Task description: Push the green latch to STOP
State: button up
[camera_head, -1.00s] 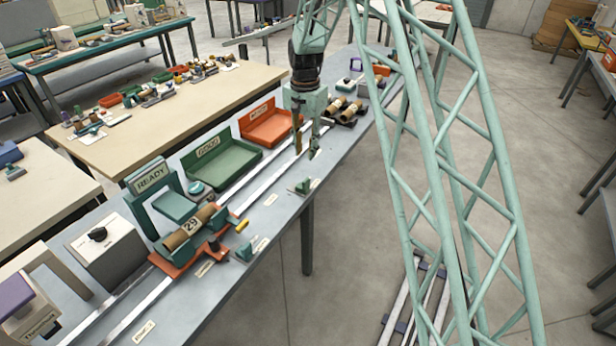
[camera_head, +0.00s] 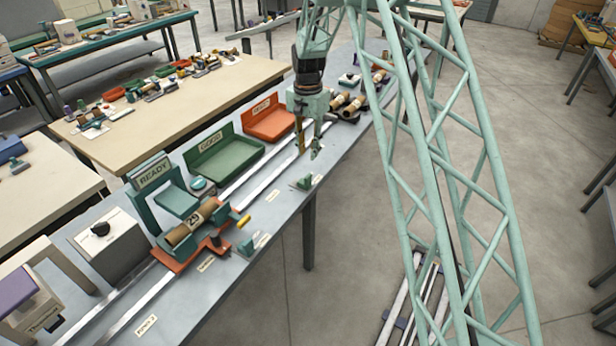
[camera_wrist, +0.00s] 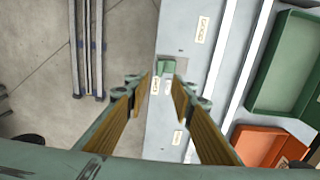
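A small green latch (camera_head: 305,183) sits near the front edge of the grey bench, and it also shows in the wrist view (camera_wrist: 167,68) ahead of my fingertips. Another small green latch-like piece (camera_head: 246,248) sits farther along the edge, beside the orange carriage (camera_head: 178,262). My gripper (camera_head: 308,151) points down over the bench, behind the nearer latch and apart from it. In the wrist view my gripper (camera_wrist: 162,90) is open and empty, with a gap between its fingers. The small labels by the latch are too blurred to read.
The orange carriage holds a brown roll (camera_head: 190,227) marked 29. A green tray (camera_head: 228,158) and an orange tray (camera_head: 271,122) stand along the back edge. Brown rolls (camera_head: 350,106) lie beyond my gripper. Twin rails (camera_head: 262,180) run along the bench.

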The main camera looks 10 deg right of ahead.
aim_at(308, 176)
jog(key=shift+f, duration=6.35)
grip_shut()
